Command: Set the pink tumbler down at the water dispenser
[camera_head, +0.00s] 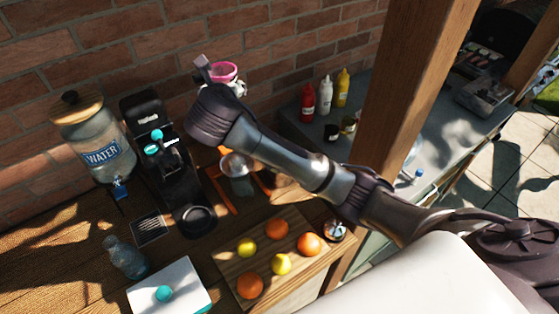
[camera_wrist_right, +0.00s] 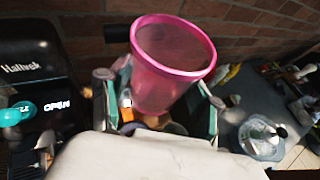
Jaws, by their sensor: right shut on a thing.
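The pink tumbler (camera_head: 223,71) is held up in front of the brick wall, high above the table, mostly hidden by my arm in the head view. In the right wrist view the tumbler (camera_wrist_right: 172,62) appears large, tilted, its open rim toward the upper right. My right gripper (camera_head: 232,88) is shut around it. The water dispenser (camera_head: 100,148) is a glass jar with a wooden lid and a blue tap (camera_head: 120,187), at the far left. A dark slatted drip tray (camera_head: 150,230) lies to the right of and in front of the tap. My left gripper is not in view.
A black coffee machine (camera_head: 148,120) stands between the dispenser and my arm. A glass bottle (camera_head: 124,257), a white box (camera_head: 185,297) and a fruit board (camera_head: 229,264) occupy the front. Sauce bottles (camera_head: 325,94) stand at the back right. A wooden post (camera_head: 411,70) rises right of my gripper.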

